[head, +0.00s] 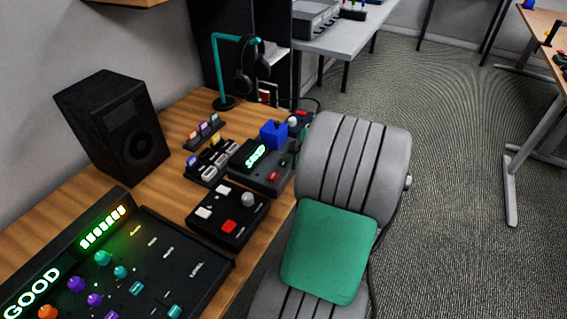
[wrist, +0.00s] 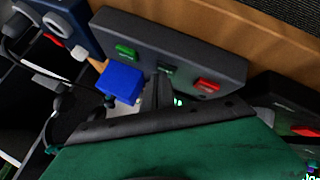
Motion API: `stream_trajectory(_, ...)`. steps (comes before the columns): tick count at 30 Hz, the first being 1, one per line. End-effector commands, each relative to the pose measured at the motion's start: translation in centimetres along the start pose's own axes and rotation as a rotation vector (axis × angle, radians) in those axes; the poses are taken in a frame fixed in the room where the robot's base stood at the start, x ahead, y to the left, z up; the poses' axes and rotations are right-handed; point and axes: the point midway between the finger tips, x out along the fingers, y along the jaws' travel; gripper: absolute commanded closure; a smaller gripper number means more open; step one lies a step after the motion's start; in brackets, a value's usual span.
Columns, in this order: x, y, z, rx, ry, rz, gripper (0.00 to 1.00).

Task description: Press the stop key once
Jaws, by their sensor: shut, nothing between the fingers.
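The red key also shows in the head view (head: 273,176). The key lettering is too small to read. My gripper (wrist: 164,84) is shut and empty, its tips in front of the panel between the two keys, left of the red one. I cannot tell whether they touch.
A blue block (head: 273,134) stands by the tester, close left of my fingers in the wrist view. A black box (head: 222,213) with another red key sits nearer. A mixer (head: 125,265), a speaker (head: 115,125) and a headphone stand (head: 215,70) are also on the desk.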

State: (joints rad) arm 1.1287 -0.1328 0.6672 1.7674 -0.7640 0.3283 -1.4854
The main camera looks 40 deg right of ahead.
Motion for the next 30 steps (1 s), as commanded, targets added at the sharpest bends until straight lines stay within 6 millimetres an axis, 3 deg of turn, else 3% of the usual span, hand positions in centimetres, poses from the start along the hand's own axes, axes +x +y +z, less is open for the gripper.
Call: stream_trajectory(30, -1.5, 1.1, -1.1, 0.000, 0.000, 0.000, 1.00)
